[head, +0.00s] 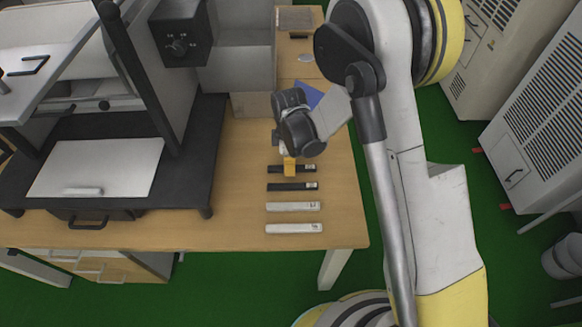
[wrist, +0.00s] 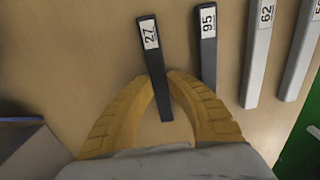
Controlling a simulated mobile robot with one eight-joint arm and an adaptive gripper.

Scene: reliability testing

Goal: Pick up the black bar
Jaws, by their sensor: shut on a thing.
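A black bar with a white label reading 27 (wrist: 151,50) lies between my yellow fingers in the wrist view. In the head view this black bar (head: 306,169) is the farthest in a row of bars on the wooden table (head: 240,205). My gripper (head: 290,168) points down and is shut on it, one finger on each side; it also shows in the wrist view (wrist: 161,84). The finger covers part of the bar in the head view. I cannot tell whether the bar touches the table.
Two white bars (head: 294,206) (head: 294,228) lie nearer the table's front edge. A black-framed test machine (head: 195,130) stands to the left. A blue item (head: 308,95) lies behind my gripper. Grey cabinets (head: 540,120) stand at the right across green floor.

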